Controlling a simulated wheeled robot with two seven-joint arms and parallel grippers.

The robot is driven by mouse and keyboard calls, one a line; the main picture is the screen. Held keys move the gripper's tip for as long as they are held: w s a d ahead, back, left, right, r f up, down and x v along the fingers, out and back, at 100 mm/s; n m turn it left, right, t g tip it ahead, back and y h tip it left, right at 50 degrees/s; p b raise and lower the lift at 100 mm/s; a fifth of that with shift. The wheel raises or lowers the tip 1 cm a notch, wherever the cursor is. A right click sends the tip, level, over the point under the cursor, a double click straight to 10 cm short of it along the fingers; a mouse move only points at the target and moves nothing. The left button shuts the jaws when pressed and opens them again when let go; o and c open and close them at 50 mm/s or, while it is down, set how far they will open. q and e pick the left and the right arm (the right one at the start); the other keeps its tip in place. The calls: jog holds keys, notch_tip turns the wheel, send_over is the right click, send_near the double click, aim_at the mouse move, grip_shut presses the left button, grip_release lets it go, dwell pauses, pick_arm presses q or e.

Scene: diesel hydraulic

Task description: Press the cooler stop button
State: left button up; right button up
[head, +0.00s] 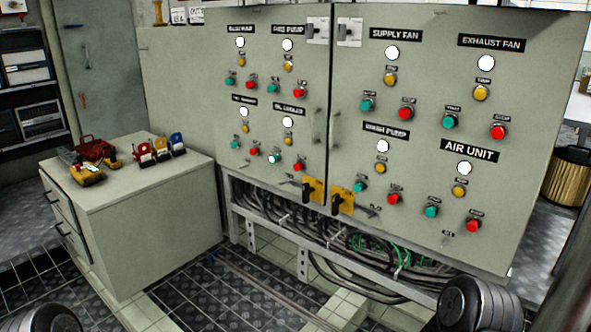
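A grey electrical cabinet with two doors carries groups of buttons under black labels. The label that seems to read "Oil Cooler" (289,110) is at the lower right of the left door; its text is blurred. Below it are a white lamp (288,123), a small amber button (287,140), a green button (275,158) and a red button (299,164), likely the cooler stop button. Nothing covers the red button. Dark rounded parts of my arms (478,303) show at the bottom left and bottom right. No gripper fingers are in view.
A grey drawer cabinet (135,215) with red, yellow and blue items on top stands to the left. Yellow-plated switch handles (313,190) stick out at the bottom of the doors. Cables (340,245) hang below the cabinet. The tiled floor in front looks clear.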

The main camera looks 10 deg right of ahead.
grip_shut()
dwell(1.4)
